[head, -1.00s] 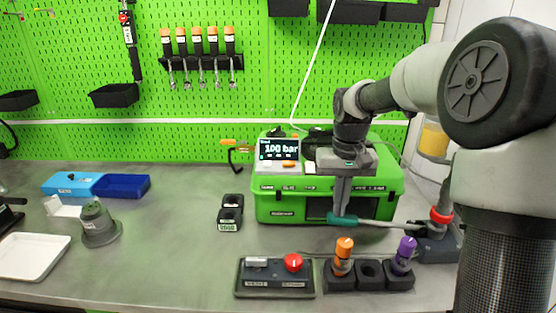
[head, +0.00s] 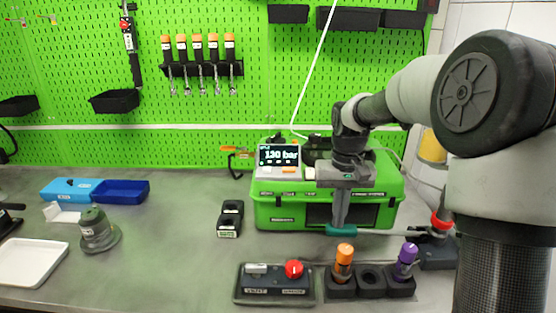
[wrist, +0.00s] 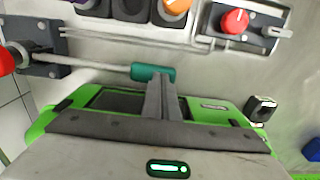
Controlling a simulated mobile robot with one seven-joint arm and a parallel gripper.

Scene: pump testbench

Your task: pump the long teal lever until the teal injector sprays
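The long lever has a teal grip (head: 347,231) and a grey rod running right to a pump base (head: 436,250) with a red ring. It lies nearly level in front of the green case. My gripper (head: 338,224) points down with its fingers together, their tips at the top of the teal grip, apparently touching it. In the wrist view the shut fingers (wrist: 160,80) overlap the teal grip (wrist: 143,71) and are not spread around it. The display (head: 278,156) reads 130 bar. I cannot make out a teal injector or any spray; my arm hides part of the right side.
The green case (head: 285,213) stands behind the lever. In front are a black holder (head: 371,288) with orange and purple injectors and an empty middle slot, and a control box (head: 265,286) with a red knob (head: 294,269).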

